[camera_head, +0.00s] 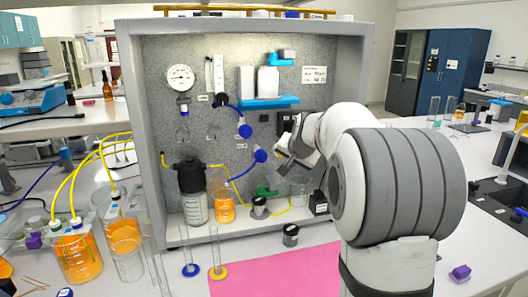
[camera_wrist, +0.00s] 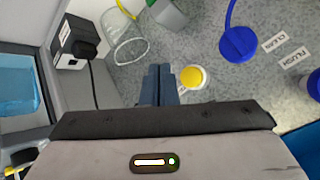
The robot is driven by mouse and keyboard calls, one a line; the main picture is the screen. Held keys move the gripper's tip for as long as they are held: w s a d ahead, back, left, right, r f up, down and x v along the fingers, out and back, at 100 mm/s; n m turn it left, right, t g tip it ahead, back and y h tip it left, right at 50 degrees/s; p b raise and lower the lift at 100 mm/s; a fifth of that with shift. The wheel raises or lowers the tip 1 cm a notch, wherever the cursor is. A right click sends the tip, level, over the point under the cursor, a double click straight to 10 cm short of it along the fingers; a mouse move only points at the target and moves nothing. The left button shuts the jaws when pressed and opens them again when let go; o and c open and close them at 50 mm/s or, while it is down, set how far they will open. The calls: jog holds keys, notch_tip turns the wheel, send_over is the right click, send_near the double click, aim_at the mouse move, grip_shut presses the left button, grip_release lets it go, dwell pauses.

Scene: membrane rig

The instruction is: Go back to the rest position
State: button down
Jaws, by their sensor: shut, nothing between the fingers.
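My gripper (camera_head: 284,152) is inside the membrane rig, in front of its speckled grey back panel (camera_head: 215,130), at the right of the bay. In the wrist view its two dark blue fingers (camera_wrist: 158,84) are together with nothing between them. A round yellow-topped part (camera_wrist: 192,77) shows just right of the fingertips. A blue valve handle (camera_wrist: 238,44) is further right. The blue valve handle (camera_head: 260,156) in the head view is left of my gripper. A green-handled valve (camera_head: 266,191) is below it.
The rig's grey frame (camera_head: 148,150) surrounds the bay. A glass beaker (camera_wrist: 125,38) and a black box (camera_wrist: 78,48) are near my gripper. A dark-topped bottle (camera_head: 194,205) and an orange-filled beaker (camera_head: 224,207) stand at the left. A pink mat (camera_head: 275,275) lies in front.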

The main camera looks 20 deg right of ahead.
jog(key=s+a+f+n+g, duration=0.2)
jog(key=s+a+f+n, duration=0.1)
jog(key=s, duration=0.9)
jog(key=s+a+f+n+g, duration=0.2)
jog(key=s+a+f, duration=0.3)
jog(key=s, duration=0.7)
jog(key=s+a+f+n+g+y, duration=0.1)
jog(key=s+a+f+n+g, duration=0.1)
jog(key=s, duration=1)
jog(key=a+f+n, duration=0.1)
jog(key=a+f, duration=0.1)
jog(key=a, duration=0.1)
jog(key=shift+s+a+f+n, duration=0.15)
jog(key=shift+a+n, duration=0.1)
jog(key=shift+n, duration=0.05)
